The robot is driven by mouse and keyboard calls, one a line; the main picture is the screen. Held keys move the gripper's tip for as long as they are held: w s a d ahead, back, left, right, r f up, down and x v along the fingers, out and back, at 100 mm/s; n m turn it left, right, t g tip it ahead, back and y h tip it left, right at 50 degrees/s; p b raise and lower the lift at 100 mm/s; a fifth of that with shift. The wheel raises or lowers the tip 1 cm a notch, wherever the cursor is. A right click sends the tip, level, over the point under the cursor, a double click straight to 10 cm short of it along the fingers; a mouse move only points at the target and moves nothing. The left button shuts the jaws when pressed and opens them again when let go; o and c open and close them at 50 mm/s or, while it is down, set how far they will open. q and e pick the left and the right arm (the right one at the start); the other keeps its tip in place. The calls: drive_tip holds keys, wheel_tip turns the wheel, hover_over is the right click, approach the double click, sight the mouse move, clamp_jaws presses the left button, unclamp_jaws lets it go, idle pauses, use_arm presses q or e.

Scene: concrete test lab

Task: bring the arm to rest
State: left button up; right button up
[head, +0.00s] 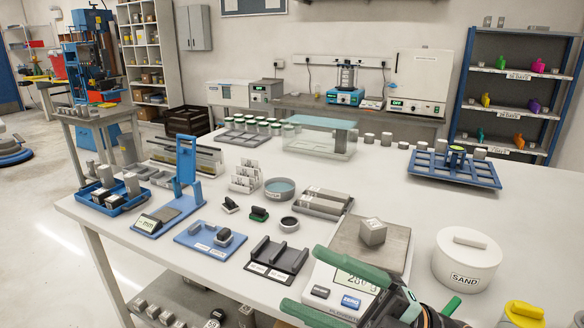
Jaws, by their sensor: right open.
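My right gripper (302,279) comes in from the bottom right, with its two green fingers spread apart and nothing between them. It is over the front of a weighing scale (335,291), and the upper finger partly hides the display. A grey concrete cube (372,232) sits tilted-looking on the scale's metal pan (346,240), beyond the gripper and apart from it. My left gripper is not in view.
A white SAND tub (467,265) stands right of the scale, with a yellow object (522,313) nearer. A dark two-slot holder (276,260) lies left of the gripper. A blue rack (454,170) and a clear box (320,139) stand farther back. Bare tabletop lies between the scale and blue rack.

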drive_tip(key=w+d+f+m+t+h+p, duration=0.1)
drive_tip(key=w+d+f+m+t+h, duration=0.35)
drive_tip(key=f+m+t+h, duration=0.4)
drive_tip(key=w+d+f+m+t+h, duration=0.3)
drive_tip(key=d+f+m+t+h, duration=0.25)
drive_tip(key=f+m, duration=0.6)
drive_tip(key=s+d+f+m+g+h, duration=0.1)
drive_tip(key=s+f+m+g+h, duration=0.2)
drive_tip(key=s+f, duration=0.5)
drive_tip(key=s+d+f+m+g+h+p, duration=0.1)
drive_tip(key=s+d+f+m+g+h, duration=0.1)
drive_tip(key=s+f+m+g, duration=0.3)
drive_tip(key=s+f+m+h, duration=0.1)
drive_tip(key=s+f, duration=0.3)
drive_tip(key=f, duration=0.5)
drive_tip(key=shift+d+m+h, duration=0.3)
drive_tip(key=shift+h, duration=0.1)
